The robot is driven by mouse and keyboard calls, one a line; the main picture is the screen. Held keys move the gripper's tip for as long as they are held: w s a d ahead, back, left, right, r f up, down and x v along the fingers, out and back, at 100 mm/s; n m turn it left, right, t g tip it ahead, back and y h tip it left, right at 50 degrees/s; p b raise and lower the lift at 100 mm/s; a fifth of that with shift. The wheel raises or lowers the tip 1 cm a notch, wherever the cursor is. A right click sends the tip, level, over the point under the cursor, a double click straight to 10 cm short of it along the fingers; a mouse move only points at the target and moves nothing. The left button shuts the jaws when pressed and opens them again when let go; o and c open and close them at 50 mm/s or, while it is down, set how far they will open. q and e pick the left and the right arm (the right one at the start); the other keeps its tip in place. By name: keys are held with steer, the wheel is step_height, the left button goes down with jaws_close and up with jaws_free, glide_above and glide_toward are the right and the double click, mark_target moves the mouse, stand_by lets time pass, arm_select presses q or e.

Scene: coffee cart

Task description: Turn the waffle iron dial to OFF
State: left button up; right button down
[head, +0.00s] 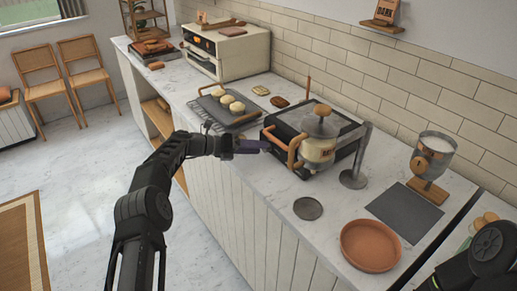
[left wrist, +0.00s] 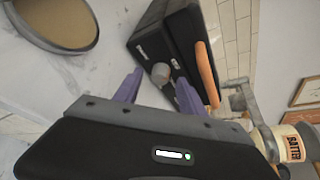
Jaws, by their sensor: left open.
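The waffle iron (head: 283,133) is a black box with a wooden handle on the counter, partly hidden behind the cream batter pot (head: 318,150). In the left wrist view the waffle iron (left wrist: 182,38) shows its dark front, with a grey dial (left wrist: 160,73). My left gripper (head: 262,146) is at the front of the waffle iron. In the left wrist view its purple fingers (left wrist: 158,83) are open, with the dial between and just beyond the tips; I cannot tell whether they touch it. The dial's setting is too small to read. My right gripper is out of view.
A wooden handle (left wrist: 206,72) sticks out close to the right finger. A grey disc (head: 308,208) and a terracotta dish (head: 370,246) are toward the near right, with bare counter between.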

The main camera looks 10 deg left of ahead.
arm_select(q)
steer(key=b+v, duration=0.1)
steer(key=v, duration=0.5)
steer(key=shift+s+a, duration=0.15)
steer(key=shift+a, duration=0.1)
